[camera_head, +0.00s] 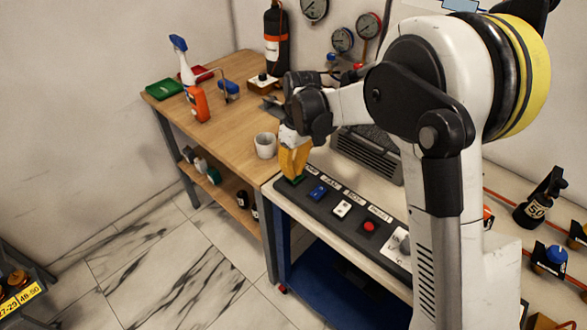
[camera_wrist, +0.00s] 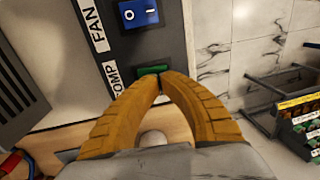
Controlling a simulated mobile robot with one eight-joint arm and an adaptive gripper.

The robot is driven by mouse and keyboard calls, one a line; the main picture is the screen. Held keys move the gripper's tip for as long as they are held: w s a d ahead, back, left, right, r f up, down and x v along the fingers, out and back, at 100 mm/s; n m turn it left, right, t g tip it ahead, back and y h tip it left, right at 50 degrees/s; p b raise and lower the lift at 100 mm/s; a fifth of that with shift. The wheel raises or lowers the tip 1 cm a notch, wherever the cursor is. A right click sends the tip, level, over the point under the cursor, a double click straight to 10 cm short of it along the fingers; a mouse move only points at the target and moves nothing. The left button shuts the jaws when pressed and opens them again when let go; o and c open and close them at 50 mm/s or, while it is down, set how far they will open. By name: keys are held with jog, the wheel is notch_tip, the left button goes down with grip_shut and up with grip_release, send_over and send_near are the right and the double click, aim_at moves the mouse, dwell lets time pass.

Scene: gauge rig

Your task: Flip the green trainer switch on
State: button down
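The green switch (camera_wrist: 153,69) is set in the dark trainer panel (camera_wrist: 165,48), beside a label ending in "OMP" in the wrist view. My gripper's yellow fingers (camera_wrist: 160,80) are shut with nothing seen between them, and their tips are at the green switch, covering part of it. I cannot tell whether they touch it or which way it is tipped. In the head view the gripper (camera_head: 292,176) points down at the left end of the panel, with a bit of the green switch (camera_head: 294,182) showing by the tips.
A white cup (camera_head: 265,145) stands close left of my gripper on the wooden bench (camera_head: 225,128). A grey vented box (camera_head: 368,153) stands behind the panel.

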jog(key=shift+s+a+f+t+h, duration=0.2)
jog(key=shift+f+t+h, duration=0.15)
jog(key=shift+t+h, duration=0.05)
jog(key=shift+d, duration=0.1)
jog(key=shift+w, duration=0.1)
jog(key=shift+w+d+r, duration=0.1)
jog(key=shift+w+d, duration=0.45)
notch_tip(320, 180, up, 12)
dwell(0.7)
jog(key=shift+d+r, duration=0.1)
jog(key=shift+d, duration=0.05)
